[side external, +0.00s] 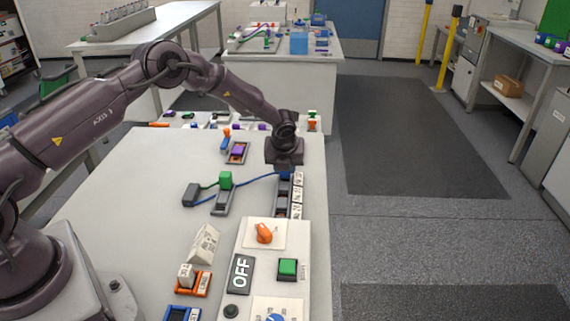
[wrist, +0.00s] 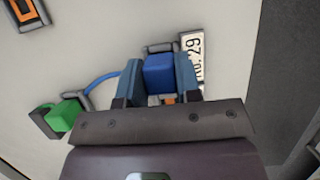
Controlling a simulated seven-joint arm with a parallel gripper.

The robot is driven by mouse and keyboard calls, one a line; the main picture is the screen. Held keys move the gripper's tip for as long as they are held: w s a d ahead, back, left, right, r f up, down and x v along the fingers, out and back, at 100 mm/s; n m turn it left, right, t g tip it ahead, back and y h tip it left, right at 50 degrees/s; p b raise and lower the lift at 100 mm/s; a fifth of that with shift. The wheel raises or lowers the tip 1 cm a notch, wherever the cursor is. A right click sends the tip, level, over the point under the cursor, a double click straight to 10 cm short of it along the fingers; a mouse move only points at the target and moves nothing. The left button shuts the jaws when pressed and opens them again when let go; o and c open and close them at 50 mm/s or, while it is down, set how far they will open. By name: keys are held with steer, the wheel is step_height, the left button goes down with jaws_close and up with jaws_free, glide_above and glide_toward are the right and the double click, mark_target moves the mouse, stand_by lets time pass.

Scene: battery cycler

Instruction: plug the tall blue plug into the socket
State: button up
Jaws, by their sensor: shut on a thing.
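The blue plug (wrist: 158,74) is between the two fingers of my gripper (wrist: 158,82) in the wrist view, and the gripper is shut on it. In the side external view my gripper (side external: 285,172) is at the far end of a dark socket strip (side external: 281,208) with white number labels along its right side. The plug is mostly hidden there by the gripper. It is over or at the strip's far end; I cannot tell whether it is seated. A blue cable (side external: 250,181) runs left from the plug.
A green plug (side external: 225,181) stands in a grey holder left of the strip, with a dark block (side external: 191,194) beside it. A control panel (side external: 253,262) with an orange knob and green button is in front. A purple block (side external: 238,150) sits behind. The table's left middle is clear.

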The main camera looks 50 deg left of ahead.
steer(key=shift+f, duration=0.2)
steer(key=o, duration=1)
steer(key=shift+r, duration=0.1)
